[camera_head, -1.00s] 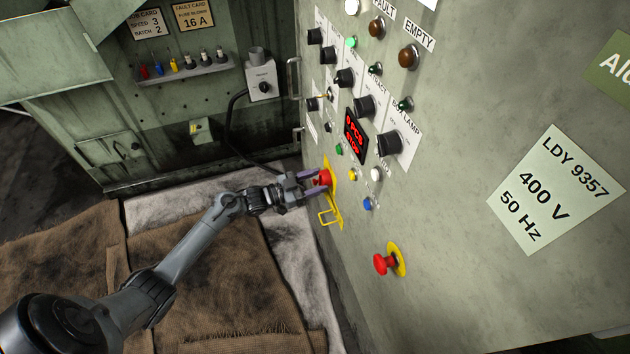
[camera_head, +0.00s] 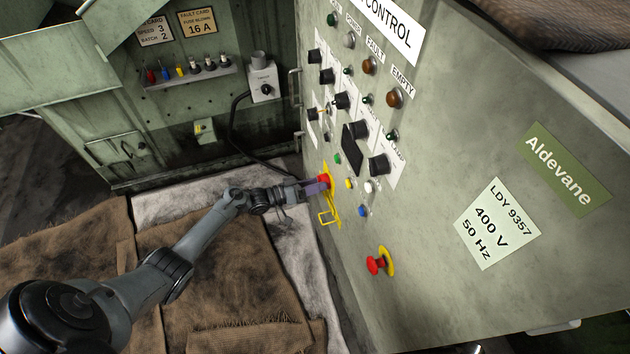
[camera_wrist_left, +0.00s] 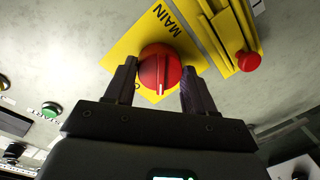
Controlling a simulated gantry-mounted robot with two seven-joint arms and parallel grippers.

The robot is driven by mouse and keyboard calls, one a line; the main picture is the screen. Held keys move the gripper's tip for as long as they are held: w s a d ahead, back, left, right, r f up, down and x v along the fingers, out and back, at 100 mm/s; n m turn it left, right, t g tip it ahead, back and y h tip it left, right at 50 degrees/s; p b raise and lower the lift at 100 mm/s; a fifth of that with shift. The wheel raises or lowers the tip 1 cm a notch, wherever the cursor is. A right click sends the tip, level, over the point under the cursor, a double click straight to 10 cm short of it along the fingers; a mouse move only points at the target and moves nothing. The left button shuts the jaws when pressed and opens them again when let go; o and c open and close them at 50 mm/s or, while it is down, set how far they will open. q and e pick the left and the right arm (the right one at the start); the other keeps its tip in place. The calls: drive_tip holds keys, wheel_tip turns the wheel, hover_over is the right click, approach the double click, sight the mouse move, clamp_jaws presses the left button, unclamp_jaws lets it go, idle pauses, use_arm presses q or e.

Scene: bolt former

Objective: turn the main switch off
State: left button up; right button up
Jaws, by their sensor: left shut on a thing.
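The main switch is a red rotary knob (camera_head: 325,181) on a yellow plate at the left edge of the control panel. In the left wrist view the knob (camera_wrist_left: 158,68) sits on its yellow plate (camera_wrist_left: 118,55) marked MAIN, with its grip ridge running roughly up and down the picture. My left gripper (camera_head: 318,187) is at the knob. In the wrist view its two dark fingers (camera_wrist_left: 158,82) stand on either side of the knob, shut on it. The lower part of the plate's lettering is hidden. My right gripper is not in view.
A yellow hasp (camera_head: 328,216) hangs just below the switch, and a red part (camera_wrist_left: 248,61) on a yellow strip lies beside it. A red mushroom button (camera_head: 376,264) sticks out lower right.

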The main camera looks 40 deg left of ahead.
use_arm(q)
drive_tip(key=shift+r+n+g+h+p, duration=0.15)
drive_tip(key=shift+n+p, duration=0.35)
drive_tip(key=shift+n, duration=1.45)
drive_tip(key=shift+f+n+g+h+p, duration=0.15)
drive_tip(key=shift+n+p, duration=0.35)
drive_tip(key=shift+n, duration=1.45)
drive_tip(key=shift+r, duration=0.1)
drive_tip(key=o, duration=1)
drive_tip(key=shift+o, duration=0.2)
drive_tip(key=shift+a, duration=0.1)
drive_tip(key=p+v, duration=0.2)
drive_tip(key=v, duration=0.8)
drive_tip(key=shift+s+a+p, duration=0.25)
drive_tip(key=shift+s+p, duration=0.05)
drive_tip(key=shift+p, duration=0.05)
